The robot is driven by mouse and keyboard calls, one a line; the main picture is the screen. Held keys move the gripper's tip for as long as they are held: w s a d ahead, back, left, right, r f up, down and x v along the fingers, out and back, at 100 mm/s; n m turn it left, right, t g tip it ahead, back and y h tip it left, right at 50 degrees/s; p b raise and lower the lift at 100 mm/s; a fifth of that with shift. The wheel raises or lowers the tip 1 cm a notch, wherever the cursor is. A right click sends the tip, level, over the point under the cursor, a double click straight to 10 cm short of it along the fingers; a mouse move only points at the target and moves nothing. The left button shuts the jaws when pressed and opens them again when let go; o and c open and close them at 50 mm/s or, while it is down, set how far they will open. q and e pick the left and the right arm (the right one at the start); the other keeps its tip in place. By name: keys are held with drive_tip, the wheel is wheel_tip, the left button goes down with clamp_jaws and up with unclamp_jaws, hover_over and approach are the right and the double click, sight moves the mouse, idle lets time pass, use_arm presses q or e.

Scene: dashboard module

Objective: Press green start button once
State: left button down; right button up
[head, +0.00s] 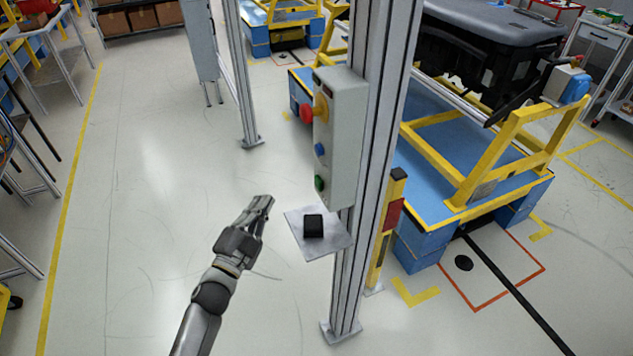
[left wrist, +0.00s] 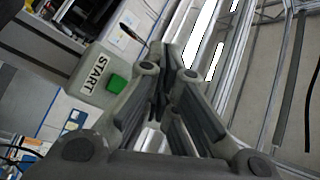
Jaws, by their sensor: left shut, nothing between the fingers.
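The green start button (head: 319,183) is the lowest button on a grey control box (head: 343,140) mounted on a metal post. In the left wrist view the green button (left wrist: 118,83) is square-looking and sits beside a white START label (left wrist: 91,72). My left gripper (head: 264,202) is shut and empty. In the head view it appears to the left of the box and slightly lower than the green button, with a gap between them. In the left wrist view its fingers (left wrist: 166,85) are together, to the right of the button. My right gripper is not in view.
A red knob on a yellow base (head: 312,110) and a blue button (head: 320,149) are above the green one. A small metal plate with a black block (head: 313,226) juts out below the box. A yellow and blue cart (head: 440,170) stands behind the post.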

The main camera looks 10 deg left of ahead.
sight(319, 183)
use_arm(q)
drive_tip(key=shift+r, duration=0.6)
drive_tip(key=shift+d, duration=0.1)
drive_tip(key=w+d+b, duration=0.2)
drive_tip(key=w+d, duration=0.3)
drive_tip(key=d, duration=0.2)
drive_tip(key=shift+d, duration=0.15)
idle(1.3)
drive_tip(key=shift+w+d, duration=0.2)
drive_tip(key=shift+d, duration=0.15)
